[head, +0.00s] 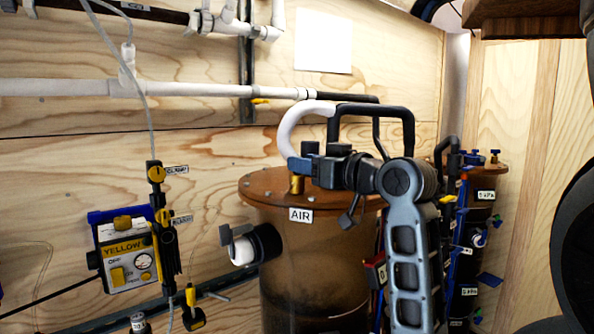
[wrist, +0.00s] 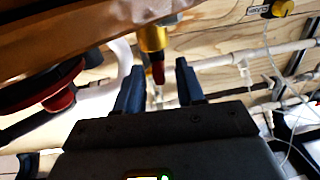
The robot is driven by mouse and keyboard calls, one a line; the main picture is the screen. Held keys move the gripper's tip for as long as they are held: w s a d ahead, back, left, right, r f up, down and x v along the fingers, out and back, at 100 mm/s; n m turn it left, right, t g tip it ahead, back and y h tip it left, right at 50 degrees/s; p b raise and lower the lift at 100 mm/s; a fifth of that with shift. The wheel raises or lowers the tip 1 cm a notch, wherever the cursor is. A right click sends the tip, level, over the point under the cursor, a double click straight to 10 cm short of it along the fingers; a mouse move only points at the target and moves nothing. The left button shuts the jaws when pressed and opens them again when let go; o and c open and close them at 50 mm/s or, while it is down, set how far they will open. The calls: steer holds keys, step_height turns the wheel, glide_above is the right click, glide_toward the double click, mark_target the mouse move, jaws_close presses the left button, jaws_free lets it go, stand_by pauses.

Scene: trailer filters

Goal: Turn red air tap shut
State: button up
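The red air tap (wrist: 158,74) shows in the wrist view as a red handle on a brass body (wrist: 153,38). My gripper (wrist: 159,76) is open, with one dark blue finger on each side of the red handle. Whether either finger touches it I cannot tell. In the head view, my gripper (head: 297,167) is at the top of the brown drum, by a brass fitting (head: 296,185) above the AIR label (head: 300,215). The red handle itself is hidden there.
The brown drum (head: 290,255) has a copper-coloured lid (head: 262,184). A yellow pump box (head: 128,256) hangs on the wooden wall at left. White pipe (head: 210,90) runs above. More labelled drums (head: 485,215) stand at right.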

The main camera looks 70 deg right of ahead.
steer(key=shift+x, duration=1.5)
jaws_close()
